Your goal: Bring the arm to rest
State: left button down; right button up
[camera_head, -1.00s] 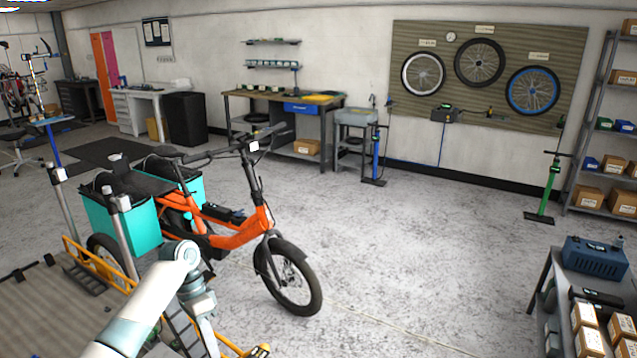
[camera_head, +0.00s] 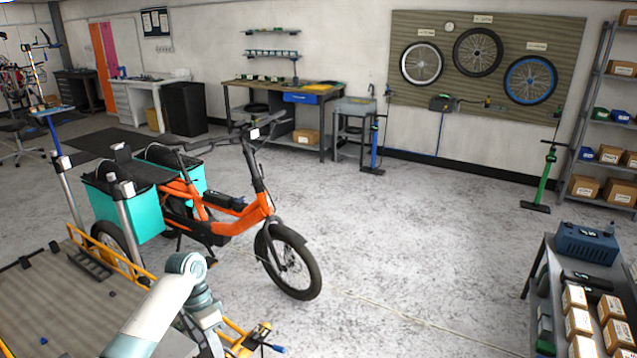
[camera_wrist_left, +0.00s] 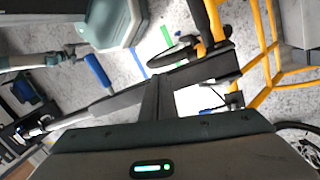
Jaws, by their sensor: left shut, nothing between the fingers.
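My left arm (camera_head: 165,305) comes in from the bottom left of the head view, its elbow bent and its lower links pointing down beside the yellow frame. Its gripper is out of sight there. In the left wrist view, the left gripper (camera_wrist_left: 155,97) shows as dark fingers above the dark housing with a green light. The fingers are together and hold nothing. My right gripper is in neither view.
An orange cargo bike (camera_head: 235,232) with teal bags (camera_head: 135,211) stands just beyond my arm. A yellow-railed platform (camera_head: 50,300) lies at the lower left. A bench with a blue case (camera_head: 588,243) and boxes is at the right. The middle floor is clear.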

pick_arm(q)
jog(key=s+d+f+n+t, duration=0.1)
jog(key=s+d+f+t, duration=0.15)
jog(key=s+f, duration=0.5)
jog(key=s+d+f+n+t, duration=0.1)
jog(key=s+d+f, duration=0.35)
jog(key=s, duration=0.65)
jog(key=s+a+r+n+t+y, duration=0.1)
jog(key=s+a+r+n, duration=0.2)
jog(key=s, duration=0.6)
jog(key=s+a+r+n+t+y, duration=0.1)
jog(key=s+a+r+n+t, duration=0.15)
jog(key=s, duration=0.65)
notch_tip(320, 180, down, 31)
jog(key=s+g+b, duration=0.2)
jog(key=s+a+f+g+b, duration=0.1)
jog(key=s+a+f, duration=0.2)
jog(key=s+f, duration=1.4)
jog(key=shift+s+f+b, duration=0.15)
jog(key=shift+f+b, duration=0.15)
jog(key=shift+f, duration=0.4)
